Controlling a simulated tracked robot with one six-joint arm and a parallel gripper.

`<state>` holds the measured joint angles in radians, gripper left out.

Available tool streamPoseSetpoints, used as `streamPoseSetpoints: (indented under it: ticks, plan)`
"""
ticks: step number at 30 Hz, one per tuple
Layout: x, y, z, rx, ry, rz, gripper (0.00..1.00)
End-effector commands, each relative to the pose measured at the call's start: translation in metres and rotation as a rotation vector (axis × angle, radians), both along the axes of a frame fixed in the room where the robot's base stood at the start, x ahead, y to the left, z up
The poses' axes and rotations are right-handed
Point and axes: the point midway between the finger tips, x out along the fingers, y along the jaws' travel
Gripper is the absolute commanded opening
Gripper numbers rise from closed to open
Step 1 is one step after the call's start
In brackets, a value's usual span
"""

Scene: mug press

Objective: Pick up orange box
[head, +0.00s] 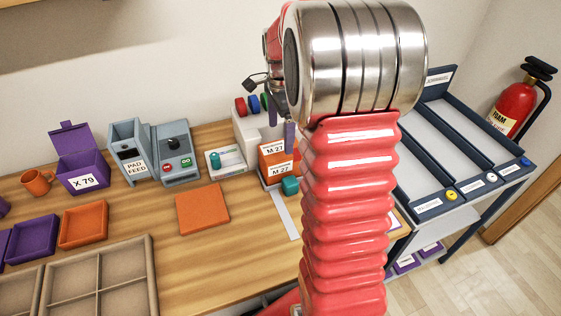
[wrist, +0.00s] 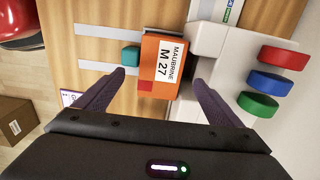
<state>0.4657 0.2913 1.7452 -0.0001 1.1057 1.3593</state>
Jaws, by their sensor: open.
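The orange box (head: 268,164) with white "M 27" labels stands at the table's right part, partly hidden behind my arm in the head view. In the wrist view the orange box (wrist: 147,68) shows its label reading "MAUBRINE M 27". My gripper (wrist: 158,80) is open, its two dark purple fingers spread on either side of the box in the picture, with nothing held. I cannot tell how far the fingertips are above the box. In the head view only a bit of a finger (head: 290,136) shows, just over the box.
A white unit (wrist: 215,45) with red, blue and green knobs (wrist: 272,82) stands close beside the box, near the right finger. A small teal block (wrist: 131,56) is on the box's other side.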

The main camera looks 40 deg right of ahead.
Motion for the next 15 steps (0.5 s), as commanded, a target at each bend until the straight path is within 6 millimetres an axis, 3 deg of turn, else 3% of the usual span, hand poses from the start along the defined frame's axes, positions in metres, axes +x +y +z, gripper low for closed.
streamPoseSetpoints:
  ticks: [6, 15]
  plan:
    - [0.000, 0.000, -0.028, 0.001, 0.002, 0.000, 0.89]
    - [0.000, 0.000, -0.032, 0.000, -0.001, 0.000, 0.89]
